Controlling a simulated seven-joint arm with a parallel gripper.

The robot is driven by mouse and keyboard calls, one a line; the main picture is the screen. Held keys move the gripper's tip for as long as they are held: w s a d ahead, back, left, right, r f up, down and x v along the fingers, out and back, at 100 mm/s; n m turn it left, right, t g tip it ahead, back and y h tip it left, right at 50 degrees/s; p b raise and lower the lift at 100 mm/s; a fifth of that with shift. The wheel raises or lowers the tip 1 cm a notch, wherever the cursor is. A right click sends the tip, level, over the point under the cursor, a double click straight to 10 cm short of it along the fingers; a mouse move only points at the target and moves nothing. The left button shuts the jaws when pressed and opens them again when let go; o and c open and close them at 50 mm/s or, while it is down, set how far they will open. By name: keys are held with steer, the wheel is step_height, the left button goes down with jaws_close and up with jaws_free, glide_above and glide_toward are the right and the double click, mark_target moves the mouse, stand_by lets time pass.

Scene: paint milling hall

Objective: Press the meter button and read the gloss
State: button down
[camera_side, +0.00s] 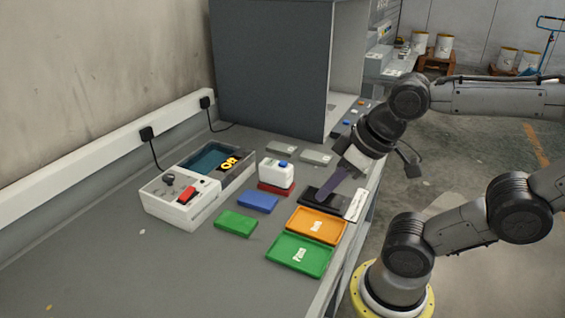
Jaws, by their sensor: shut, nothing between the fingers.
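A small white block-shaped unit with a blue top piece (276,172) stands on a red panel (276,188) in the middle of the bench; it looks like the meter, with the blue piece perhaps its button. No readout on it can be made out. My gripper (322,200) is shut and empty, its purple-grey fingers pointing down to the left. Its tips are at a black flat plate (311,197), right of the white unit and apart from it. Whether the tips touch the plate I cannot tell.
Orange (316,224) and green (299,255) labelled trays line the front right edge. Blue (257,202) and green (236,223) panels lie nearby. A white box with a red switch (187,195) stands left; a tall grey cabinet (268,75) stands behind. The front left bench is mostly clear.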

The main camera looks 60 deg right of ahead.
stand_by(1.0)
steer(key=w+a+r+m+y, duration=0.35)
steer(key=w+m, duration=0.25)
steer(key=m, duration=0.2)
steer(key=w+d+r+m+t, duration=0.2)
steer(key=w+d+m, duration=0.3)
steer(key=w+m, duration=0.3)
steer(key=w+d+f+m, duration=0.2)
steer(key=d+m, duration=0.2)
steer(key=d, duration=0.5)
steer(key=w+d+f+m+t+h, duration=0.1)
steer(key=d+m, duration=0.3)
steer(key=d, duration=0.5)
steer(key=shift+w+d+f+m, duration=0.4)
steer(key=shift+w+f, duration=0.1)
steer(key=shift+f, duration=0.05)
steer(key=shift+h, duration=0.25)
